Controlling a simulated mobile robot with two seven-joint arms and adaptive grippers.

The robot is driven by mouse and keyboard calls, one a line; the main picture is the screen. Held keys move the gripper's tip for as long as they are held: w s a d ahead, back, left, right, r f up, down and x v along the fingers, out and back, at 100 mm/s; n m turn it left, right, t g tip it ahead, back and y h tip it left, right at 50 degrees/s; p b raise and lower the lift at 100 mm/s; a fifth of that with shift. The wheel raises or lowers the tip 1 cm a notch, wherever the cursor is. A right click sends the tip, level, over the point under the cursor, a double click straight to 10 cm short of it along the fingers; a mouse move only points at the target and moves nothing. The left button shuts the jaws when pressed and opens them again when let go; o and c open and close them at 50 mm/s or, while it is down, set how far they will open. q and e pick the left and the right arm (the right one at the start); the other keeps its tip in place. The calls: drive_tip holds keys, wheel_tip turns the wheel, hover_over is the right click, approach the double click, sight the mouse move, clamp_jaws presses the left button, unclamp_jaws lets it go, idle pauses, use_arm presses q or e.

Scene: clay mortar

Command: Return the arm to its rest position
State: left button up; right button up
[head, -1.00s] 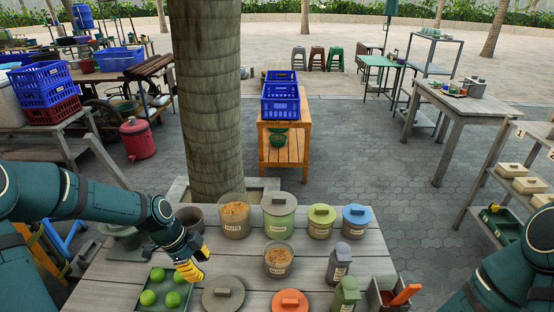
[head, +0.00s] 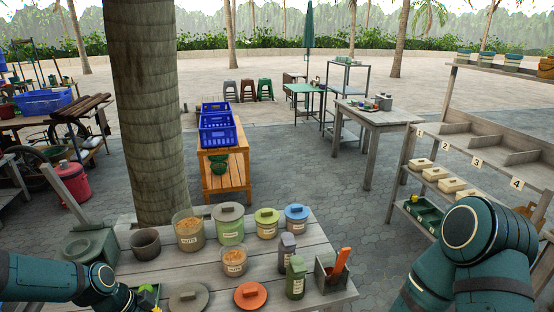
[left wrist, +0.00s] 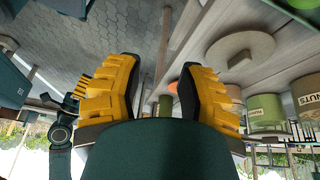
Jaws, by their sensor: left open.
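My left arm (head: 45,278) comes in low at the left of the head view, bent over the near left part of the plank table (head: 330,233). Only a bit of the left gripper's yellow shows at the bottom edge there. In the left wrist view the left gripper (left wrist: 155,92) is open, its two yellow fingers apart with nothing between them. My right arm (head: 470,250) is folded at the right of the head view; its gripper is outside that view. A small yellow ridged piece beside a teal arm part shows at the left of the wrist view, possibly my right gripper.
On the table stand a nuts jar (head: 189,231), several lidded canisters, an open jar (head: 234,262), a grey lid (head: 188,297) and an orange lid (head: 250,295). A numbered shelf (head: 480,150) stands at the right. A tree trunk (head: 147,110) rises behind the table.

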use_arm(q)
drive_tip(key=s+d+f+n, duration=0.4)
drive_tip(key=d+f+n, duration=0.2)
drive_tip(key=d, duration=0.3)
drive_tip(key=s+d+f+n, duration=0.4)
drive_tip(key=d+f+n, duration=0.3)
drive_tip(key=d+n, duration=0.2)
drive_tip(key=shift+s+d+f+y, duration=0.15)
drive_tip(key=shift+s+d+y, duration=0.2)
drive_tip(key=shift+d, duration=0.15)
use_arm(e)
drive_tip(key=shift+w+f, duration=0.2)
drive_tip(key=shift+w, duration=0.3)
